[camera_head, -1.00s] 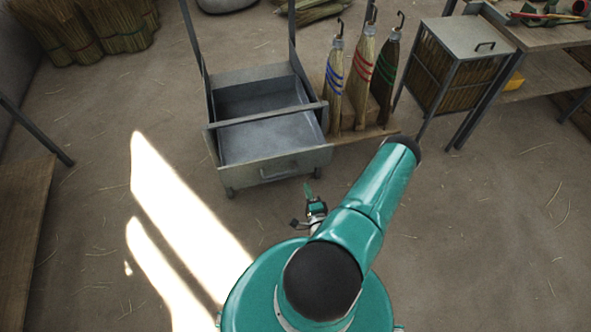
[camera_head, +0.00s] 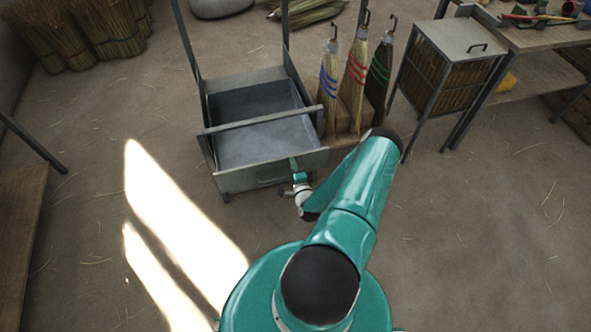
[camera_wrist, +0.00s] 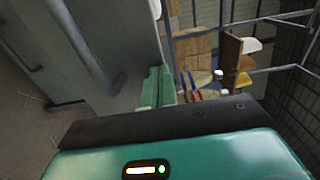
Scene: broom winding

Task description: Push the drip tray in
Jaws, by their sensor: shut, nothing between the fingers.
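The drip tray (camera_head: 258,143) is a grey metal drawer-like tray at the bottom of an upright metal frame, pulled out toward me. Its front panel has a bar handle (camera_head: 270,181). My gripper (camera_head: 294,166) is at the right part of the tray's front panel, its fingers overlapping the panel's top edge in the head view; I cannot tell if they touch. In the wrist view the shut green fingers (camera_wrist: 157,88) are empty, beside a grey metal panel with a bar handle (camera_wrist: 85,50).
A wire-sided cabinet (camera_head: 455,65) and a workbench (camera_head: 535,35) are farther right. A wooden bench (camera_head: 20,225) is at the left. The floor in front is clear, with a sunlit patch.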

